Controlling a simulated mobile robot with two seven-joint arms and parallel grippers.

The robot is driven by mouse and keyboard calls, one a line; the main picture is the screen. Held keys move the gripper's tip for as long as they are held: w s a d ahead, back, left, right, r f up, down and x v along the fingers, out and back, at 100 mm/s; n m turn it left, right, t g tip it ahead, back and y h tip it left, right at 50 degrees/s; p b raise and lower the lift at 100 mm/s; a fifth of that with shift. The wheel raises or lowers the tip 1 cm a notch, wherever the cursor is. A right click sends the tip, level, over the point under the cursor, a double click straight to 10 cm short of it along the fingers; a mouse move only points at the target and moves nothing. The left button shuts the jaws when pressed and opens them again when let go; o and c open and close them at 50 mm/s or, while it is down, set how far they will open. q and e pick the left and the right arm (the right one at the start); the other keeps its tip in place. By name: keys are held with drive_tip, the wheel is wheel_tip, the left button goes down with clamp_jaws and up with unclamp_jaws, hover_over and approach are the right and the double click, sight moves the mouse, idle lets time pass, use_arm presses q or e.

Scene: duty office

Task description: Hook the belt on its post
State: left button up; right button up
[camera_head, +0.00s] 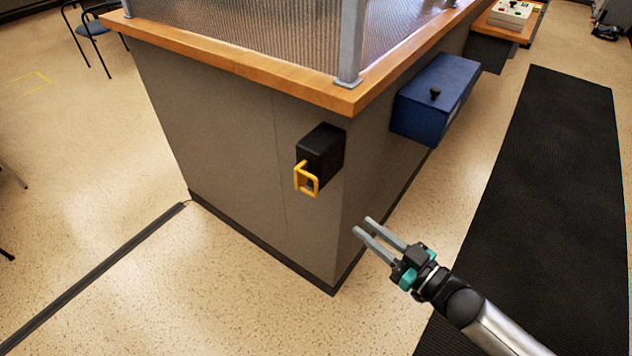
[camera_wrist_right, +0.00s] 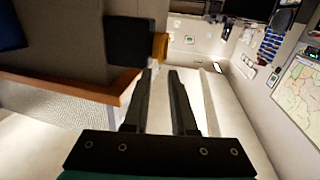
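The belt's housing looks to be the black box (camera_head: 321,152) on the grey counter's end face, near its corner. A yellow loop handle (camera_head: 297,178) sticks out of its front. No belt strap shows pulled out, and I cannot make out a post. My right gripper (camera_head: 362,225) is open and empty, below and to the right of the handle, apart from it. In the right wrist view its fingers (camera_wrist_right: 160,72) have a gap between them; the black box (camera_wrist_right: 130,40) and yellow handle (camera_wrist_right: 160,46) appear beyond the fingertips. My left gripper is not in view.
The counter's wooden top (camera_head: 235,62) carries a glazed screen. A black mat (camera_head: 540,190) lies at right. A dark floor strip (camera_head: 95,275) runs at left. Floor before the counter is clear.

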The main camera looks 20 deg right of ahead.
sight(317, 189)
drive_tip(key=x, duration=0.5)
drive_tip(key=b+x, duration=0.1)
drive_tip(key=x, duration=0.4)
drive_tip(key=b+x, duration=0.1)
drive_tip(key=x, duration=0.4)
drive_tip(key=shift+w+a+r, duration=0.1)
drive_tip(key=shift+a+r, duration=0.1)
drive_tip(key=shift+r, duration=0.2)
clamp_jaws()
idle(0.9)
